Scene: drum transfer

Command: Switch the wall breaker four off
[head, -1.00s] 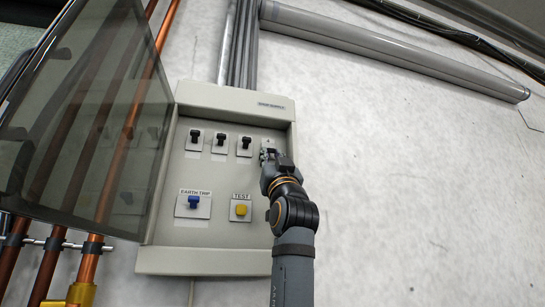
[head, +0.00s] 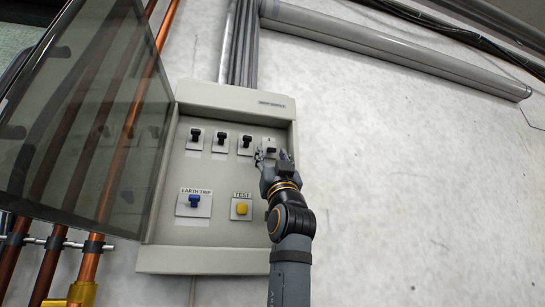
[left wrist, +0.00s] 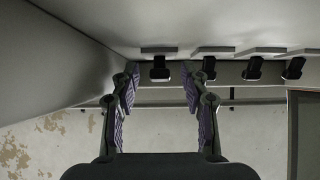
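The wall breaker panel (head: 160,259) is a pale grey box with its dark glazed door swung open to the left. Breaker four (head: 270,141) is the rightmost switch of the top row, a black lever on a white plate; the gripper partly hides it. My left gripper (head: 272,158) is open, with its fingers spread just below and around breaker four. In the left wrist view, breaker four's lever (left wrist: 160,69) shows between and beyond the two purple-padded fingertips of my left gripper (left wrist: 160,85), with no clear contact. My right gripper is not in view.
Three other black breaker levers (head: 220,139) stand in a row left of breaker four. A blue earth trip switch (head: 194,200) and a yellow test button (head: 241,208) sit below. The box's side wall is close to the gripper. Copper pipes (head: 128,130) run at left.

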